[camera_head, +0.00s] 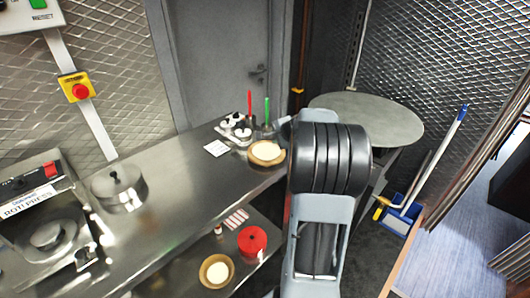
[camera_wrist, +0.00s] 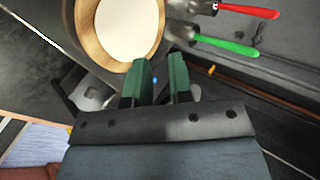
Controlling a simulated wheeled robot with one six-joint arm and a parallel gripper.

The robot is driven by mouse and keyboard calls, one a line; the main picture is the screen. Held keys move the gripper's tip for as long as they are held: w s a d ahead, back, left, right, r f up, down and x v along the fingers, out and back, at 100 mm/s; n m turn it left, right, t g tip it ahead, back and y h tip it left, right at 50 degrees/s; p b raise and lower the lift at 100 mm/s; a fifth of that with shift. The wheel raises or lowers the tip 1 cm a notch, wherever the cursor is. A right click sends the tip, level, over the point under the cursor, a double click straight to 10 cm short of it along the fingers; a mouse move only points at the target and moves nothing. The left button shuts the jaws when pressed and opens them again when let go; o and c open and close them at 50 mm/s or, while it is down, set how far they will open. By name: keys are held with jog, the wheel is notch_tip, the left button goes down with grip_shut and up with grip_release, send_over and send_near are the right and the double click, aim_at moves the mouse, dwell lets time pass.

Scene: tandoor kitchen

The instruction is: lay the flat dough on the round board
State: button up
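A round wooden board or shallow dish (camera_head: 254,160) with a pale flat disc (camera_head: 266,151), which looks like dough, sits at the counter's far right end. In the wrist view the wooden rim (camera_wrist: 88,38) and the pale disc (camera_wrist: 127,22) are at the top, partly cut off. My gripper (camera_wrist: 162,62) has two green fingers with a gap between them and nothing visible in it. The fingertips appear near the rim; I cannot tell whether they touch it. In the head view my arm hides the gripper. A second wooden round (camera_head: 205,281) with a pale disc (camera_head: 218,272) is on the lower shelf.
Red-handled (camera_wrist: 248,11) and green-handled (camera_wrist: 226,46) tools stand beside the wooden round. A white card (camera_head: 216,148), steel pot (camera_head: 118,187) and roti press (camera_head: 45,235) are on the counter (camera_head: 185,200). A red pot (camera_head: 252,241) is below. A grey round table (camera_head: 375,112) stands behind my arm.

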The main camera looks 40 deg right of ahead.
jog(key=shift+p+v, duration=0.4)
jog(key=shift+v, duration=2.2)
notch_tip(320, 180, up, 8)
jog(key=s+p, duration=0.2)
jog(key=p, duration=0.3)
jog(key=shift+s, duration=0.15)
